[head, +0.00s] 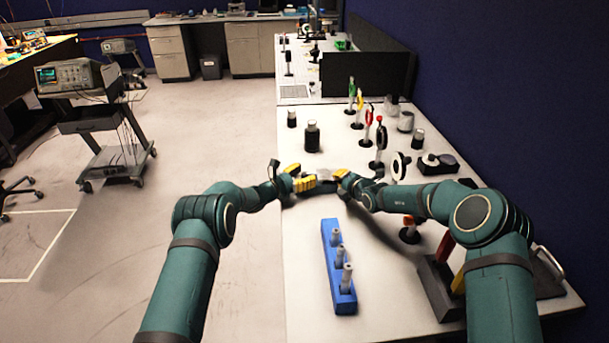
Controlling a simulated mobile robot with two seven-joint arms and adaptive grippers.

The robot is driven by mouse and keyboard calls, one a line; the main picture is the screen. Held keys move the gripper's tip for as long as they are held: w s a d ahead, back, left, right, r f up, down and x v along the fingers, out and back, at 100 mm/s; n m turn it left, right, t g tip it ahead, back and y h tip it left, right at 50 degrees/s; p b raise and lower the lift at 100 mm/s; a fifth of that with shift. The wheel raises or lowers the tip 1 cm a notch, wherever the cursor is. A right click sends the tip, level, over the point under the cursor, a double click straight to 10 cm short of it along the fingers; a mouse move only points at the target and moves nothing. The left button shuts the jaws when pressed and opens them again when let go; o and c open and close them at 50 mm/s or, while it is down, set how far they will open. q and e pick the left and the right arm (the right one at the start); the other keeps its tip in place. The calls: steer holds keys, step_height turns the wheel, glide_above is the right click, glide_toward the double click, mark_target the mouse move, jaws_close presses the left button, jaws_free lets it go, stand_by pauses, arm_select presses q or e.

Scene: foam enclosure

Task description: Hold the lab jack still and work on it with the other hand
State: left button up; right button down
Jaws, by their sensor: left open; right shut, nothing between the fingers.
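The lab jack (325,175) appears as a small grey shape on the white bench, between my two grippers and partly hidden by them. My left gripper (303,177) has yellow finger pads. It is open at the jack's left side, with the fingers spread towards it; whether they touch it cannot be told. My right gripper (342,175) is at the jack's right side, shut with nothing visible between its fingers. Its fingertips are very close to the jack; contact cannot be made out.
A blue rack (334,275) with several grey posts lies nearer on the bench (300,240). A dark bottle (312,137) stands beyond the jack. Optics mounts (381,138) line the right side. A black-and-white device (437,163) sits behind my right arm. The bench's left edge is close to my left gripper.

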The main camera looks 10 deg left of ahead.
arm_select(q)
jaws_close()
steer(key=shift+d+m+g+h, duration=0.15)
steer(key=shift+m+g+h, duration=0.15)
steer(key=shift+g, duration=0.1)
steer(key=shift+w+m+g+h, duration=0.1)
steer(key=shift+m+g+h, duration=0.6)
steer(key=shift+d+r, duration=0.1)
steer(key=shift+d, duration=0.05)
steer(key=shift+d, duration=0.1)
stand_by(0.5)
jaws_free()
